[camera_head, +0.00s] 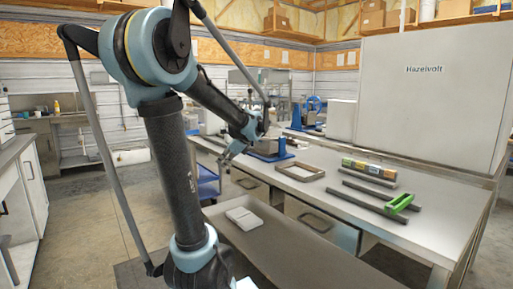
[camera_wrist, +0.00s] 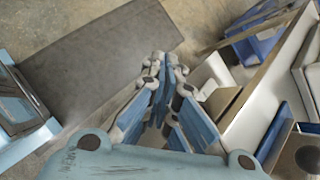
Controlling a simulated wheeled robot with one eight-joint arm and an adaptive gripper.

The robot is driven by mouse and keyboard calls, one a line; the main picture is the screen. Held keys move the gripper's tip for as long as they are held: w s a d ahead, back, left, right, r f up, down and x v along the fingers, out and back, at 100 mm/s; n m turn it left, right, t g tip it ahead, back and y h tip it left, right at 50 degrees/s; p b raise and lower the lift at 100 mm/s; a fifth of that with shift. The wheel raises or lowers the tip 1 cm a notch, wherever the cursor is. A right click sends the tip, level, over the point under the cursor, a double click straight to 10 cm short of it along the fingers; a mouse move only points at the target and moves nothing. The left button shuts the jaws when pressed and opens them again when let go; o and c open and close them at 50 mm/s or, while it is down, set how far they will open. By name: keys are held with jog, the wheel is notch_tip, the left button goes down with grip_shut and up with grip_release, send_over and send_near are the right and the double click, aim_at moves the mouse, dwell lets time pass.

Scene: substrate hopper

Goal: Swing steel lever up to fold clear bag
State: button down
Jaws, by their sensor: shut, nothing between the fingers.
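In the head view my gripper (camera_head: 226,158) hangs at the end of my arm, near the left edge of the bench and left of a machine with a blue base (camera_head: 270,155). In the wrist view my gripper (camera_wrist: 163,68) has its fingers together with nothing between them. It points down past the bench side toward the floor. I cannot make out the steel lever or the clear bag in either view; both are too small, hidden or out of frame.
A lower grey surface with a white block (camera_head: 244,217) lies in front.

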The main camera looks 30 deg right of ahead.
jog(key=s+d+r+m+t+h, duration=0.1)
jog(key=d+m, duration=0.4)
jog(key=d, duration=0.6)
jog(key=s+d+r+m+t, duration=0.2)
jog(key=d+m, duration=0.3)
jog(key=d, duration=0.6)
jog(key=shift+d+r+t+h, duration=0.2)
jog(key=shift+r+t+h, duration=0.2)
jog(key=shift+r, duration=0.1)
jog(key=x, duration=1)
jog(key=shift+a, duration=0.15)
jog(key=r, duration=0.2)
jog(key=shift+w+d+r, duration=0.25)
jog(key=shift+w+r, duration=0.05)
jog(key=shift+w+d+r, duration=0.1)
jog(key=shift+r, duration=0.5)
